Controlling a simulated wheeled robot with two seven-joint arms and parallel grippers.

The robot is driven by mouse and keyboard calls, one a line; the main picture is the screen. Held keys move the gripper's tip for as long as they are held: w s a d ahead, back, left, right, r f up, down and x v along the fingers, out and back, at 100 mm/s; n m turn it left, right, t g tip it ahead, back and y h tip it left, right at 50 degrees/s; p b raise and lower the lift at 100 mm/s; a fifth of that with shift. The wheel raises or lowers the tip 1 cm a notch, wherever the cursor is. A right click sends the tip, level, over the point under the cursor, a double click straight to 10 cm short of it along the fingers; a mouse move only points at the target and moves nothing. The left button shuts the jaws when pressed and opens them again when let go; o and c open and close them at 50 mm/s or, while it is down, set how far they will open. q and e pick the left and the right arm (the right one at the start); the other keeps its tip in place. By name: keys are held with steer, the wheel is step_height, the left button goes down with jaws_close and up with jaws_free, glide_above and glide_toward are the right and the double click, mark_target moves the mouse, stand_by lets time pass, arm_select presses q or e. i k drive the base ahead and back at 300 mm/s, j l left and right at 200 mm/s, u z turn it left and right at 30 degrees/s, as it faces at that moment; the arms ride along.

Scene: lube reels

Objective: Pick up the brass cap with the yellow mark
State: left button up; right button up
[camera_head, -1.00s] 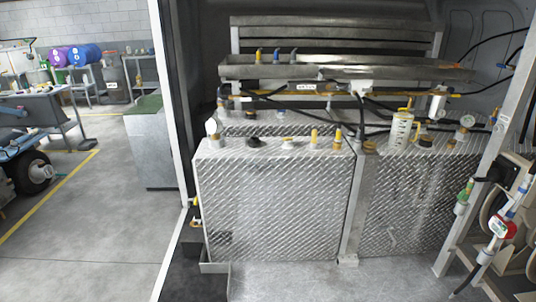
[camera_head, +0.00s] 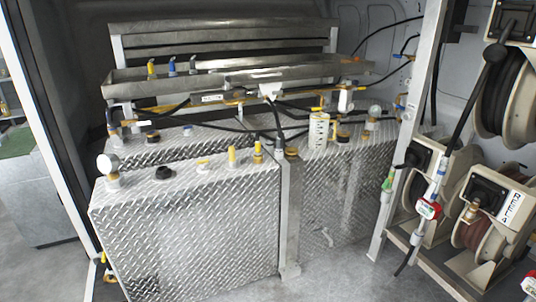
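Several small caps and fittings stand on the diamond-plate tanks. A short pale cap with a yellowish top (camera_head: 203,165) sits on the front left tank (camera_head: 190,225). To its right are two upright yellow-topped fittings (camera_head: 232,158) (camera_head: 257,153). A brass-coloured cap (camera_head: 292,152) sits near the gap between the front tanks. These are small in the view, and I cannot tell for sure which one is the brass cap with the yellow mark. Neither of my grippers is in view.
A black cap (camera_head: 163,172) and a round gauge (camera_head: 107,164) stand on the front left tank. A metal tray (camera_head: 220,85) runs behind. Hose reels (camera_head: 500,95) and a metal post (camera_head: 408,130) stand at right. Bare floor lies in front.

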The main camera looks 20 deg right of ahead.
mark_target(290, 150)
steer(key=i+l, duration=0.25)
steer(key=i+l+u, duration=0.1)
steer(key=i+l, duration=0.2)
steer(key=l, duration=0.2)
steer(key=i+l, duration=0.25)
steer(key=i+l+u, duration=0.15)
steer(key=l, duration=0.35)
steer(key=i+l, duration=0.35)
steer(key=i+l+u, duration=0.1)
steer(key=l, duration=0.4)
steer(key=i, duration=0.1)
